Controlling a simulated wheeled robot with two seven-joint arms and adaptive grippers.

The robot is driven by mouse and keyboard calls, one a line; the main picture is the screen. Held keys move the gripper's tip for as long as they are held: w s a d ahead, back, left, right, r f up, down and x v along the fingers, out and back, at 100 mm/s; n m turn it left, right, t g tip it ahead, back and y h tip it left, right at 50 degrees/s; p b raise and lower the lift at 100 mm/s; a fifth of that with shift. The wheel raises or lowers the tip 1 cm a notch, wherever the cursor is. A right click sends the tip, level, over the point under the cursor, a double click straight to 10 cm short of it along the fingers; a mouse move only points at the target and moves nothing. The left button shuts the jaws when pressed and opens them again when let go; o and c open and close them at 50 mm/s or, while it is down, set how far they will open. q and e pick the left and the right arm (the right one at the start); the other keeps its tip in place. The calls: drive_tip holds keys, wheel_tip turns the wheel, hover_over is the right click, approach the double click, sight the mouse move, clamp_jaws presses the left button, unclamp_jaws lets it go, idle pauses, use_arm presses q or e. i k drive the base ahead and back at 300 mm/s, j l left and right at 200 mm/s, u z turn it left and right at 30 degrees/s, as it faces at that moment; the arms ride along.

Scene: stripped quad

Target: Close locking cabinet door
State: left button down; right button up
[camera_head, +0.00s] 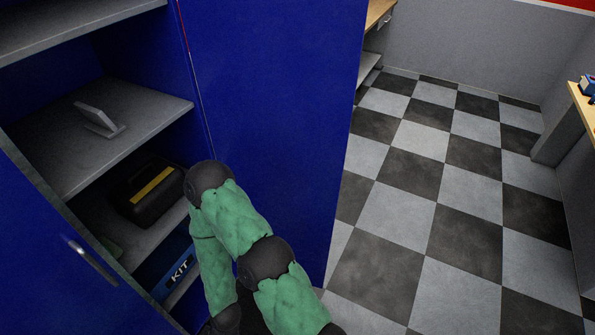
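The blue cabinet (270,90) stands open at the left of the head view, with its shelves showing. A blue door panel (40,265) with a silver bar handle (92,262) is at the lower left, swung away from the opening. A green and black arm of mine, which looks like the right one, rises from the bottom edge and bends down in front of the lower shelves. Its hand end runs out of the picture at the bottom, so no fingers show. My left gripper is also out of view.
The shelves hold a grey stand (98,119), a black case with a yellow stripe (150,190) and a blue box marked KIT (180,268). The checkered floor (430,200) to the right is clear. A wooden-topped bench (581,103) stands at the right edge.

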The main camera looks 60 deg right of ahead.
sight(277, 80)
drive_tip(key=k+l+u, duration=0.2)
drive_tip(key=l, duration=0.45)
drive_tip(key=k+l+u, duration=0.15)
drive_tip(key=k+l, duration=0.3)
drive_tip(key=l, duration=0.15)
drive_tip(key=k+l+u, duration=0.2)
drive_tip(key=k+l, duration=0.15)
drive_tip(key=l, duration=0.25)
drive_tip(key=k+l+u, duration=0.15)
drive_tip(key=k+l, duration=0.25)
drive_tip(key=l, duration=0.1)
